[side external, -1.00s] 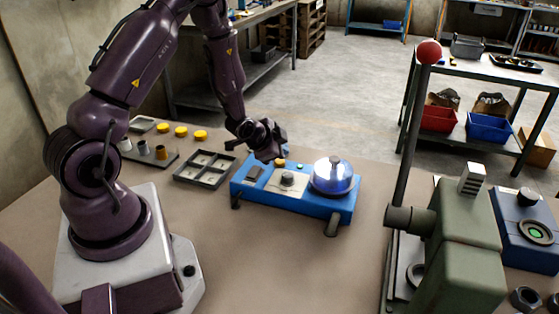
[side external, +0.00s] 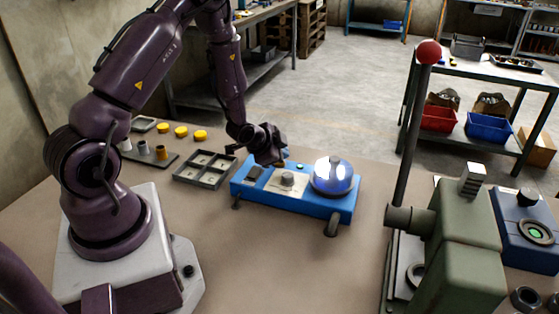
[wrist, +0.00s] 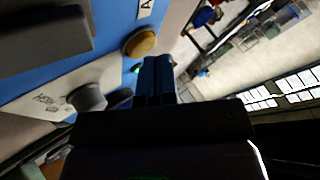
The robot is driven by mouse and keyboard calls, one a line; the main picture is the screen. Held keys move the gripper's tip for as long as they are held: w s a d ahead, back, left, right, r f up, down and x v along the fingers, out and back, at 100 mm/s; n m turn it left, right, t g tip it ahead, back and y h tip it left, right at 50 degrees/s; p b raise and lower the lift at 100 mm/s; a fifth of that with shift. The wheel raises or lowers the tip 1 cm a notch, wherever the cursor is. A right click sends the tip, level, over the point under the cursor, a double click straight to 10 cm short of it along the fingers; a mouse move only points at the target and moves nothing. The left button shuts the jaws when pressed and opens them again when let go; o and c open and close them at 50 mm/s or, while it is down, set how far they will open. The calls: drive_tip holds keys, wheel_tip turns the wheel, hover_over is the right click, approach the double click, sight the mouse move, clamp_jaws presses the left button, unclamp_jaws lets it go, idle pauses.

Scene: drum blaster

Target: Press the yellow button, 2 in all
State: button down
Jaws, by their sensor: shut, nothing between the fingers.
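The yellow button (wrist: 140,43) sits on the blue box (wrist: 112,62) in the wrist view. My gripper (wrist: 155,62) is shut and empty, its blue fingertips close beside the button in that picture. I cannot tell whether they touch it. In the side external view the blue box (side external: 264,201) stands on the table, with my gripper (side external: 276,160) low over its back edge. The button is hidden there behind my gripper.
The box also carries a grey knob (side external: 288,178), a small green light (side external: 300,166) and a blue dome lamp (side external: 332,177). A compartment tray (side external: 205,170) lies left of it. A green press (side external: 462,240) with a red-knobbed lever stands at right.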

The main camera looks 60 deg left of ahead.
drive_tip(key=shift+f, duration=0.2)
drive_tip(key=shift+r, duration=0.1)
idle(0.4)
drive_tip(key=shift+r, duration=0.8)
drive_tip(key=shift+r, duration=0.1)
drive_tip(key=shift+r, duration=2.4)
idle(0.4)
wheel_tip(320, 180, up, 4)
drive_tip(key=shift+f, duration=0.1)
drive_tip(key=shift+f, duration=0.1)
